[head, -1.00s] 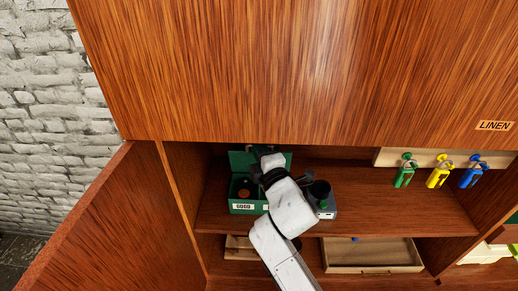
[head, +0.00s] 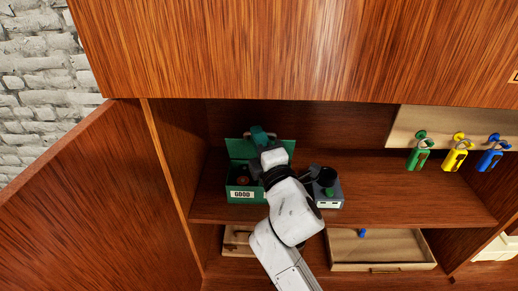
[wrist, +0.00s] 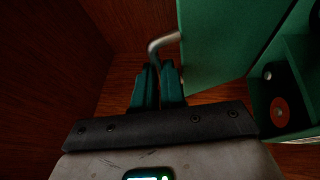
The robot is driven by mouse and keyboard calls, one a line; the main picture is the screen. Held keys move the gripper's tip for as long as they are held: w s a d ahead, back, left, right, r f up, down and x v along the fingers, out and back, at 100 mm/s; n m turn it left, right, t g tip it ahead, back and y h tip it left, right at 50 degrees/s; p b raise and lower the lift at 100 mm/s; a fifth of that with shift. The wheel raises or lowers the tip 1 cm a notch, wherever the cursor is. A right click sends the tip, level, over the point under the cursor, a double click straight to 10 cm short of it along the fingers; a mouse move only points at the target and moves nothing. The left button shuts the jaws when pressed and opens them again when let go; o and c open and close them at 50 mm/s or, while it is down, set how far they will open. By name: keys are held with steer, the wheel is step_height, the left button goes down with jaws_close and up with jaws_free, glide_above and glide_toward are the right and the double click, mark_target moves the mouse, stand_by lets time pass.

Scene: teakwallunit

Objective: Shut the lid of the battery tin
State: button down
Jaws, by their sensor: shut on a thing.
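The green battery tin (head: 232,190) stands on the shelf with a label reading GOOD on its front. Its lid (head: 240,149) stands up open at the back; the lid also shows in the wrist view (wrist: 215,45). Round battery ends show inside the tin, one copper-coloured (wrist: 280,112). A bent metal handle (wrist: 157,44) sticks out from the lid's edge. My gripper (wrist: 158,88) has its teal fingers shut on this handle. In the head view my gripper (head: 259,133) is at the lid's top edge, and my wrist hides part of the tin and lid.
A grey box (head: 333,196) with a dark cup-like top stands just right of my wrist. Green, yellow and blue tags (head: 455,160) hang from a pale rail at the right. An open drawer (head: 385,250) sits below. The shelf's right side is clear.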

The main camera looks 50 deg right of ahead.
steer(key=shift+s+a+f+n+t+h+b, duration=0.3)
steer(key=shift+a+f+t+b, duration=0.35)
steer(key=shift+b, duration=1.55)
steer(key=shift+s+a+f+n+t+h+b, duration=0.1)
steer(key=shift+s+a+f+n+t+b, duration=0.5)
steer(key=shift+b, duration=1.6)
steer(key=shift+s+a+f+n+t+b, duration=0.3)
steer(key=shift+f+t+b, duration=0.25)
steer(key=shift+b, duration=1.4)
steer(key=shift+s+a+f+n+t+b, duration=0.35)
steer(key=shift+f+b, duration=0.25)
steer(key=shift+b, duration=1.35)
steer(key=shift+s+a+f+n+t+b, duration=0.2)
steer(key=shift+f+t+b, duration=0.35)
steer(key=shift+b, duration=1.4)
steer(key=shift+f, duration=0.15)
steer(key=c, duration=1.5)
jaws_free()
